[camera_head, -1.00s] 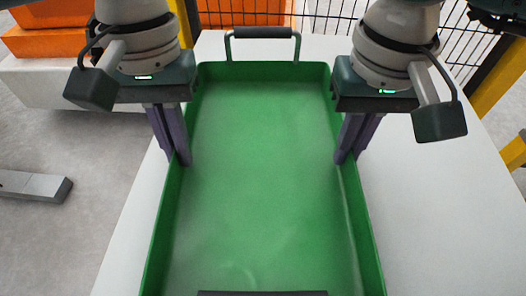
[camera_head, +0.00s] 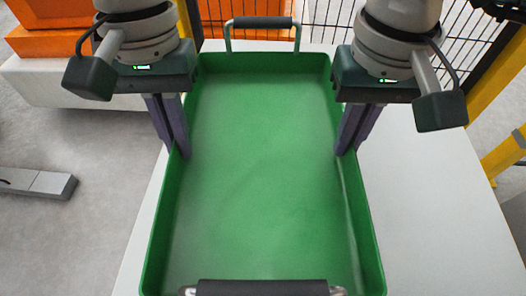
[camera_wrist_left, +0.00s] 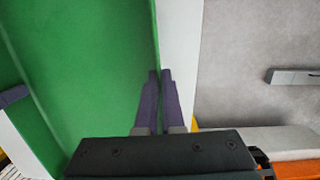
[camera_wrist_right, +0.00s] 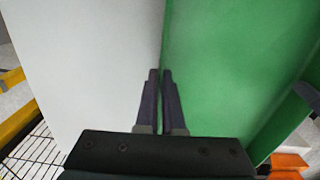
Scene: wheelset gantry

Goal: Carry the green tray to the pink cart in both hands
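The empty green tray (camera_head: 260,170) fills the middle of the head view, over a white table top (camera_head: 430,200). It has a dark bar handle at the far end (camera_head: 262,22) and another at the near end (camera_head: 262,288). My left gripper (camera_head: 182,154) is shut on the tray's left wall, one finger inside and one outside; the left wrist view shows this grip too (camera_wrist_left: 160,74). My right gripper (camera_head: 344,152) is shut on the right wall in the same way, also in the right wrist view (camera_wrist_right: 160,74). I cannot tell the gap beneath the tray. No pink cart is in view.
Orange bins (camera_head: 55,45) stand on a pale block at the back left. A black mesh fence (camera_head: 325,22) with yellow posts (camera_head: 497,70) runs behind the table and to the right. A grey bar (camera_head: 38,183) lies on the floor at left.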

